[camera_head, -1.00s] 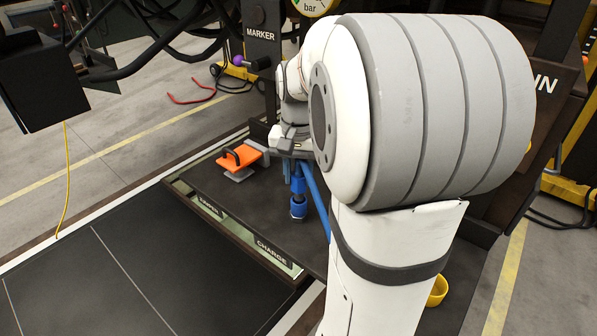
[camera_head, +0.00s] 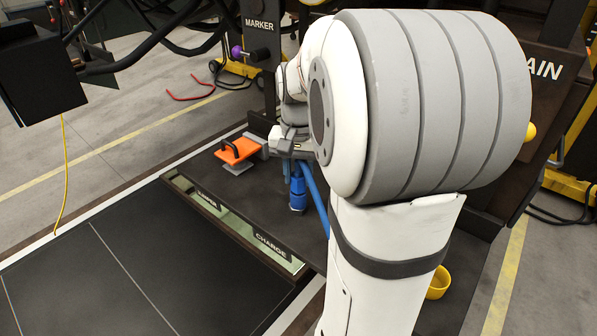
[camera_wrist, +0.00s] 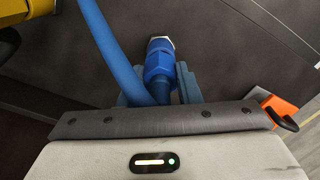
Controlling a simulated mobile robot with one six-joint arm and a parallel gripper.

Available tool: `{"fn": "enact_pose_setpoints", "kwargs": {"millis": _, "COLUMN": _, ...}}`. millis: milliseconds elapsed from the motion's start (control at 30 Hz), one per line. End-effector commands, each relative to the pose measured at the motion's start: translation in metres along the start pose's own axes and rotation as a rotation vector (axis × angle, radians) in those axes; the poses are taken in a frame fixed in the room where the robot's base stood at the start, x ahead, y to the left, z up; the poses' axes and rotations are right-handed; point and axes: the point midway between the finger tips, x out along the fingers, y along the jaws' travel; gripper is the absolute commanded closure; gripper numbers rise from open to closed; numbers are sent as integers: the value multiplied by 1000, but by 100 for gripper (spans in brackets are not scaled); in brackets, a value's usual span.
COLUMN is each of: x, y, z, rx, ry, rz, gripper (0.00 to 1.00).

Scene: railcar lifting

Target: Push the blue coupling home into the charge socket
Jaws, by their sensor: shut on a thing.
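The blue coupling (camera_head: 298,192) hangs below my gripper (camera_head: 293,163) in the head view, its free end pointing down over the dark deck. In the wrist view the coupling (camera_wrist: 160,65) sits between the blue fingers of my gripper (camera_wrist: 158,88), which are shut on it. Its silver-rimmed end points away from the gripper. A blue hose (camera_head: 314,195) runs down beside it. The CHARGE label (camera_head: 271,246) is on the deck's front edge strip. The socket opening itself cannot be made out in either view.
An orange block with a black handle (camera_head: 238,151) stands on the deck left of my gripper. A yellow cup (camera_head: 438,283) is at the lower right, beyond my arm. A post marked MARKER (camera_head: 259,50) rises behind. The deck (camera_head: 235,190) around the coupling looks clear.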

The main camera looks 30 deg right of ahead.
Motion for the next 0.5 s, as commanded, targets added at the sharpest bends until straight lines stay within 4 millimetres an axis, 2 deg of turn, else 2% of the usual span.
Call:
{"fn": "enact_pose_setpoints", "kwargs": {"millis": 33, "x": 0, "y": 0, "z": 0, "rx": 0, "ry": 1, "rz": 0, "gripper": 68}}
{"fn": "enact_pose_setpoints", "kwargs": {"millis": 333, "x": 0, "y": -1, "z": 0, "rx": -1, "ry": 1, "rz": 0, "gripper": 44}}
{"fn": "enact_pose_setpoints", "kwargs": {"millis": 500, "x": 0, "y": -1, "z": 0, "rx": -1, "ry": 0, "rz": 0, "gripper": 44}}
